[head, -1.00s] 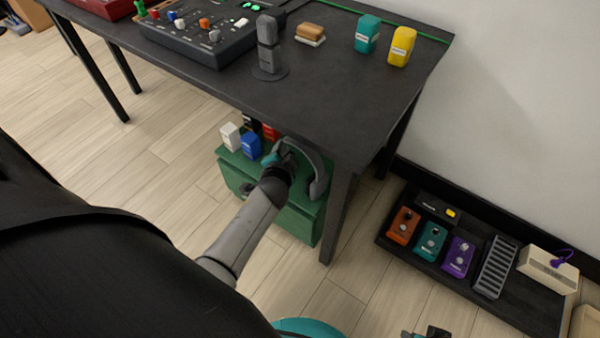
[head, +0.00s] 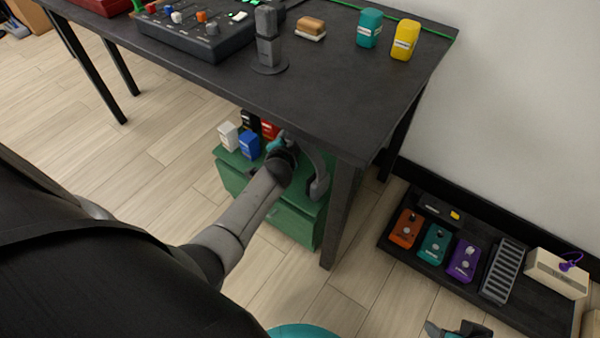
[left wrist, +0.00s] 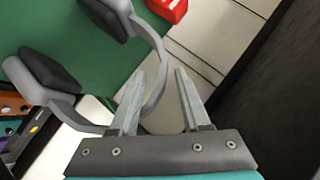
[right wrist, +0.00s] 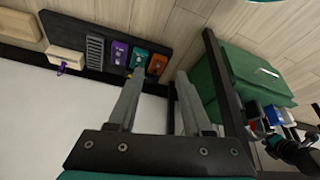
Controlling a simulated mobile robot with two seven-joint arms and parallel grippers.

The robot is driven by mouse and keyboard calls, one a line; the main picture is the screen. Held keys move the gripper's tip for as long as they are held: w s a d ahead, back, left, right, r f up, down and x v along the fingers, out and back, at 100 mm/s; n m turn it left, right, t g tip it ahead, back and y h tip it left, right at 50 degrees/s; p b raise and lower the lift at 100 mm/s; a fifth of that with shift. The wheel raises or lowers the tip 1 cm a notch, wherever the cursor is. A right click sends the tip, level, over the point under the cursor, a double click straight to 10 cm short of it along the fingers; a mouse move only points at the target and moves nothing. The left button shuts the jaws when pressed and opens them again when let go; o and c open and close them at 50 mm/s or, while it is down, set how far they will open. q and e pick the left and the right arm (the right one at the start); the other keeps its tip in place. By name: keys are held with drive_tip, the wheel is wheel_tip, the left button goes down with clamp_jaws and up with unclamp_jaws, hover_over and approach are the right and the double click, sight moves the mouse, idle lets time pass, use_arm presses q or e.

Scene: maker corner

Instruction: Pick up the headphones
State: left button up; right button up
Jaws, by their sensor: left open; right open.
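The grey headphones (head: 319,178) with dark ear pads are on the green cabinet (head: 231,175) under the table, at its right side. In the left wrist view the headphones (left wrist: 161,50) lie at the left, and their curved band passes into the space between the open fingers of my left gripper (left wrist: 158,75). I cannot tell whether the fingers touch the band. In the head view my left gripper (head: 281,147) is beside the headphones, its fingers mostly hidden. My right gripper (right wrist: 160,76) is open and empty, away from the headphones; it shows at the head view's bottom edge (head: 458,329).
The dark table (head: 330,85) overhangs the cabinet, and its leg (head: 340,215) stands just right of it. White (head: 228,135), blue (head: 249,144) and red (head: 269,130) small boxes stand near my left gripper. A pedal board (head: 400,253) lies on the floor at right.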

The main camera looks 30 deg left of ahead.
use_arm(q)
drive_tip(key=shift+b+x, duration=0.55)
drive_tip(key=shift+x, duration=0.35)
drive_tip(key=shift+w+a+f, duration=0.1)
drive_tip(key=shift+w, duration=0.2)
use_arm(e)
drive_tip(key=shift+w+a+r+t+y, duration=0.15)
drive_tip(key=shift+w+a+r+t, duration=0.15)
drive_tip(key=shift+r, duration=0.25)
drive_tip(key=shift+w+a+r+t+y, duration=0.1)
drive_tip(key=shift+a+r+t+y, duration=0.1)
drive_tip(key=shift+r+t, duration=0.25)
use_arm(q)
drive_tip(key=shift+c, duration=0.4)
clamp_jaws()
